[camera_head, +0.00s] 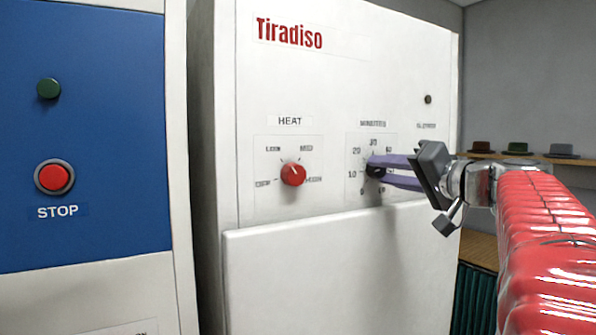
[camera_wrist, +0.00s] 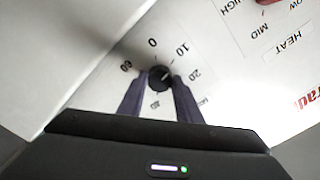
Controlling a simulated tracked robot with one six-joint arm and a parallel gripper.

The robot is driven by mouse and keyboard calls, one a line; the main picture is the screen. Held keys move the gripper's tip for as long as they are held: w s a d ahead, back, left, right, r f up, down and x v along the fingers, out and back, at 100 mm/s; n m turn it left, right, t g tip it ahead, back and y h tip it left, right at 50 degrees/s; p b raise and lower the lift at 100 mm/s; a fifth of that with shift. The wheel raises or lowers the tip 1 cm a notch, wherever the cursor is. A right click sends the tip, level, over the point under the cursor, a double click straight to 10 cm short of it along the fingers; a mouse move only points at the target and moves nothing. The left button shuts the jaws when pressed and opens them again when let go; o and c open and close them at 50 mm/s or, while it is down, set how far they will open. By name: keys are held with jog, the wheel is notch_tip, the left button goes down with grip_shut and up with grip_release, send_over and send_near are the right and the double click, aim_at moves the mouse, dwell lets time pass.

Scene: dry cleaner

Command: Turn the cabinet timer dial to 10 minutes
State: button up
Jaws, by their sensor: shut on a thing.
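The timer dial is a small black knob (camera_head: 377,172) on the white cabinet, under the label MINUTES, with numbers around it. It also shows in the wrist view (camera_wrist: 160,77), ringed by 0, 10, 20 and other marks. A pale pointer line on it seems to point up and right, toward the 10 to 20 side; its exact reading is hard to tell. My gripper (camera_head: 374,168) has purple fingers that reach in from the right. In the wrist view the fingertips (camera_wrist: 159,77) sit on both sides of the knob, shut on it.
A red HEAT dial (camera_head: 293,174) is left of the timer dial. A cabinet ledge (camera_head: 320,245) juts out below both. A blue panel with a red STOP button (camera_head: 54,177) stands at the left. Hats (camera_head: 517,148) lie on a shelf at the right.

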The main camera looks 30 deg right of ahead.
jog(key=o, duration=1)
jog(key=shift+o, duration=0.2)
jog(key=shift+s, duration=0.1)
jog(key=s, duration=1.3)
jog(key=shift+s+d, duration=0.25)
jog(key=shift+f, duration=0.1)
